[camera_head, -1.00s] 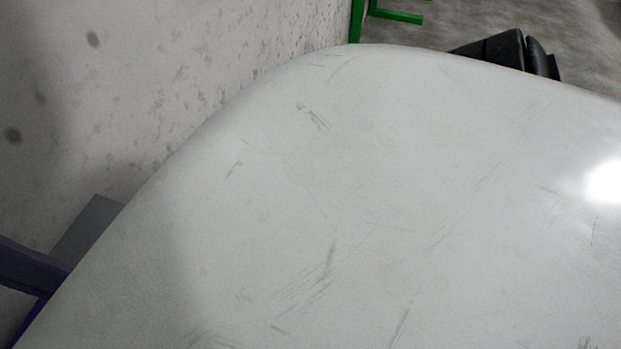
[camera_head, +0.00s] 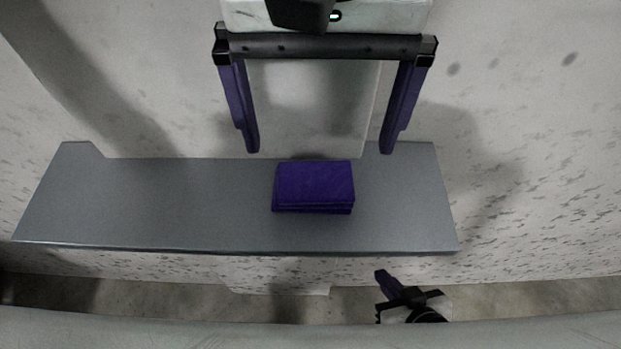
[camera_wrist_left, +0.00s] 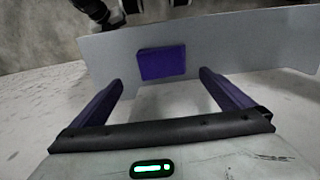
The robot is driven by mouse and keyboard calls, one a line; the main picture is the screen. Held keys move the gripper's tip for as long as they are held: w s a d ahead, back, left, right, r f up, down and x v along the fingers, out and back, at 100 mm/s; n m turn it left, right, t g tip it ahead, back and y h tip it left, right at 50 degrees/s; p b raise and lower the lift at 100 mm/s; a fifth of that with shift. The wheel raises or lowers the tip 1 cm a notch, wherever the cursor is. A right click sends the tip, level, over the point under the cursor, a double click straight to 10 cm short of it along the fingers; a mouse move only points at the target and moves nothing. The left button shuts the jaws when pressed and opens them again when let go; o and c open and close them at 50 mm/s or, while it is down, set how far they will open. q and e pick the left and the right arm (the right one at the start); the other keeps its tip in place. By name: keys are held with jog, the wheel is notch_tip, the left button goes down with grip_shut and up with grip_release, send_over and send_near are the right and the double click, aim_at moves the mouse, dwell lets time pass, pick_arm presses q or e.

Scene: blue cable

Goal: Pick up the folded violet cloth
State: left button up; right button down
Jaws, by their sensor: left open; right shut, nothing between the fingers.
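The folded violet cloth (camera_head: 315,184) lies as a flat, layered stack on a grey shelf (camera_head: 170,205), right of the shelf's middle. My left gripper (camera_head: 320,151) comes in from the top of the head view. It is open and empty, and its two violet fingers end just above the cloth's upper edge in the picture, one to each side. In the left wrist view the cloth (camera_wrist_left: 161,63) shows beyond and between the spread fingertips (camera_wrist_left: 160,76), apart from them. My right gripper (camera_head: 384,280) is shut and empty below the shelf's front edge, partly cut off.
A pale, speckled wall (camera_head: 545,170) surrounds the shelf. The shelf is bare on both sides of the cloth, with more room on the left.

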aim_at(312, 178)
pick_arm(q)
jog(key=f, duration=0.7)
jog(key=shift+s+a+f, duration=0.25)
jog(key=shift+a+f, duration=0.15)
jog(key=shift+c, duration=0.3)
jog(key=c, duration=1.1)
